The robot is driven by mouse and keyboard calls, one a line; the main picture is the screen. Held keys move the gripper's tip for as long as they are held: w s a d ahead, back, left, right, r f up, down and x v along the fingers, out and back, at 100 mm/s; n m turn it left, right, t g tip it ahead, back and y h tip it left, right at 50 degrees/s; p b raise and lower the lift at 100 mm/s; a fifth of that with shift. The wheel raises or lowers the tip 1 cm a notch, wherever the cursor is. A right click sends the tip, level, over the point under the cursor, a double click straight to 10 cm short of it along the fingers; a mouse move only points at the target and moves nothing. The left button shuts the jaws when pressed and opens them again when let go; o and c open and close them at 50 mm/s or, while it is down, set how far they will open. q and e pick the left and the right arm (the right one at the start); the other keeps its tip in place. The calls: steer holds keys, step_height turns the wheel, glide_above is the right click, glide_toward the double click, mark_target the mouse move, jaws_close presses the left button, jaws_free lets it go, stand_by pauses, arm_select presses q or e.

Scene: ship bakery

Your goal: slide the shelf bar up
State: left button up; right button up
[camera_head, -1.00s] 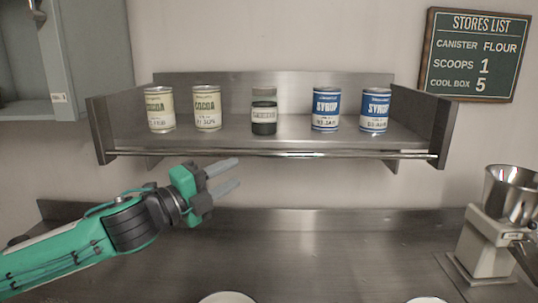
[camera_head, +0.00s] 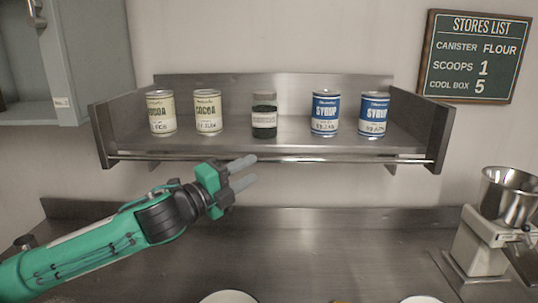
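The shelf bar (camera_head: 330,159) is a thin shiny metal rod. It runs level along the front of the steel wall shelf (camera_head: 285,85), at the shelf's lower front edge. My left gripper (camera_head: 246,172) is open and empty, its two grey fingers pointing right. In the picture it is just below the bar, left of its middle, with the upper fingertip near or overlapping the bar's line. I cannot tell whether it touches the bar. My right gripper is not in view.
On the shelf stand two cocoa cans (camera_head: 208,112), a dark jar (camera_head: 264,116) and two blue syrup cans (camera_head: 325,112). Below is a steel counter (camera_head: 330,245) with a white plate (camera_head: 228,297) and a machine with a metal bowl (camera_head: 508,197). A grey cabinet (camera_head: 95,60) hangs at left.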

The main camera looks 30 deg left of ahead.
mark_target(266, 161)
arm_select(q)
steer(key=shift+w+d+r+p, duration=0.2)
steer(key=shift+w+p, duration=0.05)
steer(key=shift+w, duration=0.1)
steer(key=shift+w+d+r+p, duration=0.15)
steer(key=shift+w+d+p, duration=0.1)
steer(key=shift+w, duration=0.1)
steer(key=p+x, duration=0.2)
steer(key=x, duration=0.2)
steer(key=shift+a+f, duration=0.1)
steer(key=shift+a, duration=0.05)
steer(key=shift+w+d+p, duration=0.25)
steer(key=shift+w+p, duration=0.05)
steer(key=shift+w, duration=0.35)
steer(key=shift+f, duration=0.1)
jaws_close()
